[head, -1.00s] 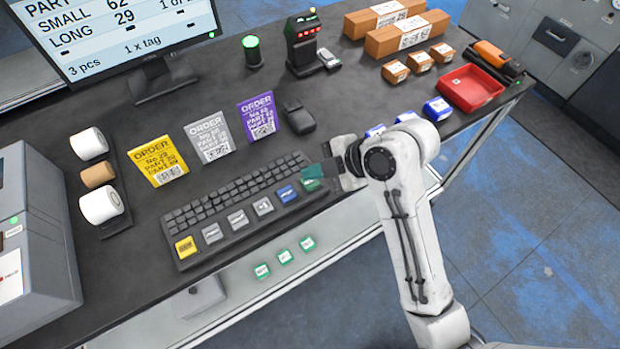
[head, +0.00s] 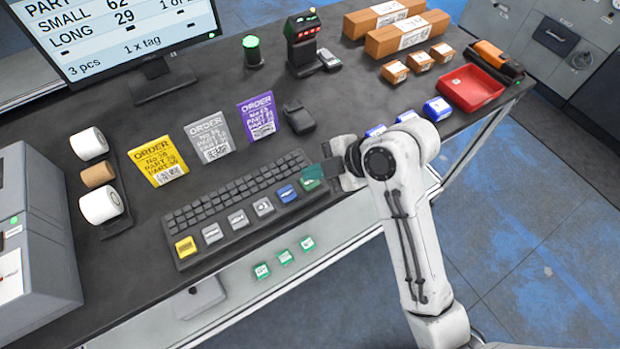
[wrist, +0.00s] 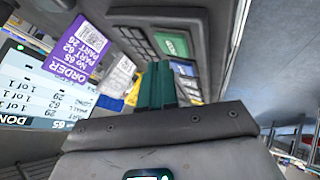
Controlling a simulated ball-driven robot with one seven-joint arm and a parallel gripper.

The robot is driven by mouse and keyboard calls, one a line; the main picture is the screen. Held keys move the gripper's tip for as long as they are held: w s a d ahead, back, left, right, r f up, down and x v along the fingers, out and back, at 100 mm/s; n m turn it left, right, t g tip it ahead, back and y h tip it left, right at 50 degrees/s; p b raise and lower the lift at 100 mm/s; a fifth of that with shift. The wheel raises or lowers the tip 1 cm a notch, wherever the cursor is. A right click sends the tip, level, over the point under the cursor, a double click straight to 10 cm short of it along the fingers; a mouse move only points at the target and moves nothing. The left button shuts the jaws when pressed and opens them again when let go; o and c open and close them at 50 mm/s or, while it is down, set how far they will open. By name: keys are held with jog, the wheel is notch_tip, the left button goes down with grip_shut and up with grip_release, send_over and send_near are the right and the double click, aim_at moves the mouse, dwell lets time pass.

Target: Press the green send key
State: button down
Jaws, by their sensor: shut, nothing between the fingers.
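The green send key (head: 312,184) is at the right end of the row of large keys on the black keyboard (head: 225,200). It also shows in the wrist view (wrist: 172,44), just beyond and right of my fingertips. My gripper (head: 318,171) is shut and empty, with its teal fingers together. In the head view the fingertips lie over or right beside the far edge of the green key. In the wrist view the shut fingers (wrist: 156,84) point toward the keyboard. I cannot tell whether they touch the key.
A blue key (head: 287,194) sits directly left of the green key. A dark handheld device (head: 299,117) lies behind the keyboard. Yellow, grey and purple order cards (head: 259,115) stand behind it. Blue-and-white boxes (head: 437,109) are right of my wrist. Small green labels (head: 285,257) are on the front below the keyboard.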

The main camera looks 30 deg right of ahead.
aim_at(314, 183)
jog(key=shift+f, duration=0.1)
jog(key=shift+f, duration=0.3)
jog(key=shift+f+b, duration=0.45)
jog(key=shift+b, duration=0.05)
dwell(0.7)
jog(key=shift+r, duration=0.1)
jog(key=shift+r+p, duration=0.75)
jog(key=shift+p, duration=0.1)
notch_tip(314, 183, up, 5)
jog(key=p, duration=0.4)
jog(key=shift+r+p, duration=0.1)
jog(key=shift+p, duration=0.2)
dwell(0.6)
